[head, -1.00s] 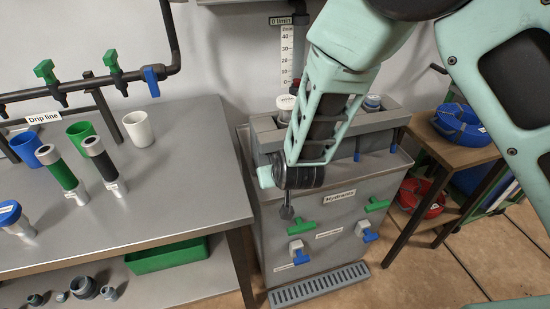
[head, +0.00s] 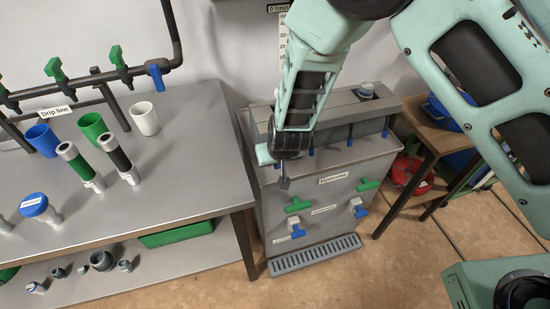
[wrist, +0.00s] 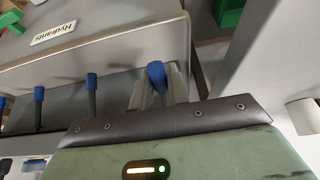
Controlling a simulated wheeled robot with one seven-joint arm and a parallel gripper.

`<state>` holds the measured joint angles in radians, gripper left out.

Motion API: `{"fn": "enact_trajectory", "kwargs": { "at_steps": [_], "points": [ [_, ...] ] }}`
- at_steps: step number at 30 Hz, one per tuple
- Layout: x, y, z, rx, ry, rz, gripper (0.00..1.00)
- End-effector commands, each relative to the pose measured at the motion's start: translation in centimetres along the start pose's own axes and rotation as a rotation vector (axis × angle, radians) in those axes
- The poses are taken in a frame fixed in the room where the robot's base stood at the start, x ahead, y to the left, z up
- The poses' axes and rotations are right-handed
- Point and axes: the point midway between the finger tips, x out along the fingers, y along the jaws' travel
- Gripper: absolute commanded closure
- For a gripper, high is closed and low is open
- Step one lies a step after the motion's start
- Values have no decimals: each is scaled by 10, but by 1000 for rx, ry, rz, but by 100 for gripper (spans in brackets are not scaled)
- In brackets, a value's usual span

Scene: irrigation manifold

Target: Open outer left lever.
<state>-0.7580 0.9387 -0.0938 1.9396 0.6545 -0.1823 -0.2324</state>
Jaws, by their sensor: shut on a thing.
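The outer left lever (wrist: 157,74), a blue-tipped handle, sits between the two grey fingers of my gripper (wrist: 158,88) in the wrist view. The fingers are shut on it. In the head view my gripper (head: 284,183) is at the left end of the tap row, above the cabinet (head: 345,205) front; my arm hides much of this spot. Other blue-tipped levers stand in the same row, one (head: 349,142) showing to the right in the head view and another (wrist: 92,82) to the left in the wrist view.
The cabinet front carries a "Hydrants" label (wrist: 53,33) and green handles (head: 298,205), with a floor grate (head: 315,254) below. A steel bench (head: 190,180) with cups stands left. A wooden stand (head: 435,135) with coiled hoses stands right.

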Motion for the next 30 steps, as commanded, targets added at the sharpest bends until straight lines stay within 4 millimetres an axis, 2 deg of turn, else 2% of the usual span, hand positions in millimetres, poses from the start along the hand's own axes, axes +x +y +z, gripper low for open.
{"fn": "enact_trajectory", "kwargs": {
  "at_steps": [4,5,6,7,16,20,23,30],
  "points": [
    [-3,0,-3,2,5,-2,100],
    [-3,0,-3,2,6,-2,78],
    [-3,0,-4,2,6,-2,67],
    [-3,0,-3,2,6,-2,63],
    [-3,0,-2,1,4,-1,63],
    [-13,-1,-2,0,5,-2,63],
    [-30,-1,-3,0,7,-2,63],
    [-87,-2,-3,0,7,-3,63]
  ]
}}
